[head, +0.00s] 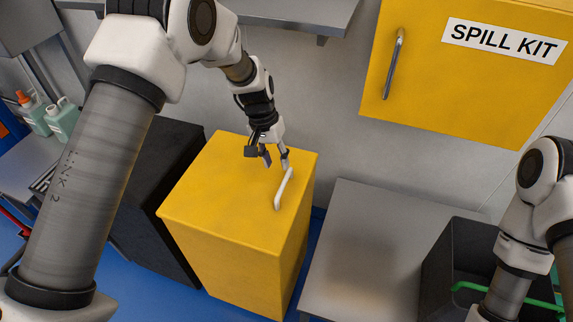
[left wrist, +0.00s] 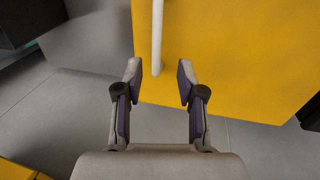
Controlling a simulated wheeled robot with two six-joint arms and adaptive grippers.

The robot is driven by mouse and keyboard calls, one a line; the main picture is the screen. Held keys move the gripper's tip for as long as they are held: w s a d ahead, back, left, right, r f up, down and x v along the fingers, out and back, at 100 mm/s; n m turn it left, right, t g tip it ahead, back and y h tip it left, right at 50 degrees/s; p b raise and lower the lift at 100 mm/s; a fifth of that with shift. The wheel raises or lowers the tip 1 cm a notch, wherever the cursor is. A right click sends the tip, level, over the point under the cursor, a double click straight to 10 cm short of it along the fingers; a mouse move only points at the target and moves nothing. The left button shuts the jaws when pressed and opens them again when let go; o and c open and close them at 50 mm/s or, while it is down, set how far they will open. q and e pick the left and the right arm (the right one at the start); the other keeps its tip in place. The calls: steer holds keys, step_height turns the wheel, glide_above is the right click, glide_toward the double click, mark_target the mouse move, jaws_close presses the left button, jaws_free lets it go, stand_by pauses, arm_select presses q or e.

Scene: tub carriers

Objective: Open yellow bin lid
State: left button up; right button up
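The yellow bin (head: 237,245) stands in the middle of the head view with its flat lid (head: 215,185) shut. A white bar handle (head: 284,190) is fixed on the lid's right part; it shows in the left wrist view (left wrist: 157,35) too. My left gripper (head: 276,163) is open and empty over the far part of the lid, at the handle's far end. In the left wrist view, the handle's end lines up with the gap between the fingertips (left wrist: 160,75). I cannot tell whether the fingers straddle it. My right gripper is out of view.
A black bin (head: 160,200) stands close on the left of the yellow bin. A grey table (head: 365,250) with a dark tub (head: 465,255) is on the right. A yellow spill kit cabinet (head: 470,95) hangs on the wall. Bottles (head: 62,118) stand far left.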

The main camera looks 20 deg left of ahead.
mark_target(282, 185)
arm_select(q)
steer(key=f, duration=0.1)
steer(key=s+d+f, duration=0.1)
steer(key=f+p, duration=0.1)
steer(key=shift+s+d+f, duration=0.2)
steer(key=shift+s+f, duration=0.05)
steer(key=shift+s, duration=0.15)
steer(key=f, duration=0.2)
steer(key=shift+w+d+f, duration=0.15)
steer(key=shift+w+f, duration=0.35)
steer(key=shift+f, duration=0.2)
steer(key=shift+s+r, duration=0.15)
steer(key=shift+s, duration=0.05)
jaws_close()
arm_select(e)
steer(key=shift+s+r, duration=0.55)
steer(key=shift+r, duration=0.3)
